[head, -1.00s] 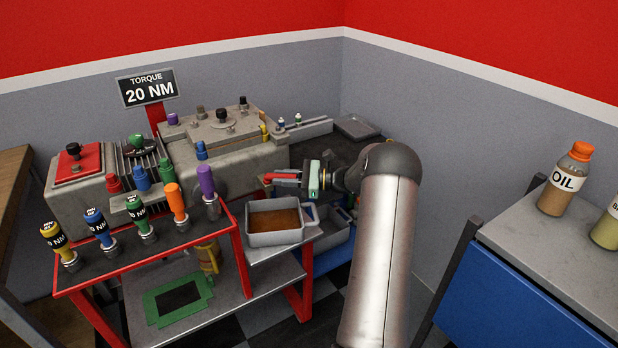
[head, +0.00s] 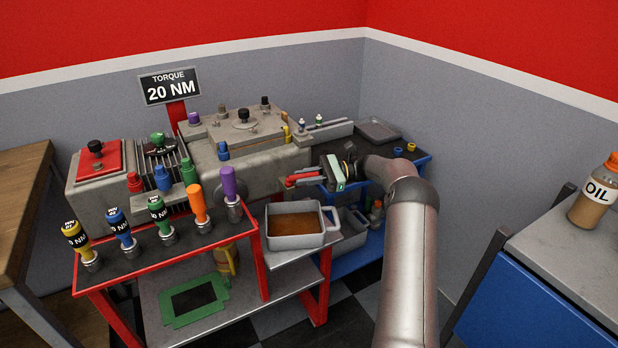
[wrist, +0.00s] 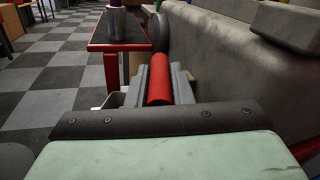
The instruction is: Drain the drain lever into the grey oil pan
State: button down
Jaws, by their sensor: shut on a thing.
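The drain lever (wrist: 160,80) has a red grip and shows between my gripper's fingers in the wrist view. In the head view its red end (head: 302,179) sits beside the engine block's lower right side. My gripper (head: 308,180) is shut on the red lever. The grey oil pan (head: 296,242) stands on a small shelf just below and in front of the gripper. Brown liquid (head: 293,224) lies in the pan. I cannot see where the lever joins the block.
The grey engine block (head: 235,140) stands behind. A red-framed cart (head: 172,252) with several coloured-handled torque tools is at left. A blue cart (head: 420,168) is behind my arm. A counter with an oil bottle (head: 594,195) is at right.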

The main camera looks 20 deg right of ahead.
jog(key=c, duration=1.3)
grip_release()
jog(key=s+d+b, duration=0.1)
jog(key=d+b, duration=0.1)
jog(key=d, duration=1)
jog(key=shift+s+b, duration=0.25)
jog(key=shift+b, duration=0.1)
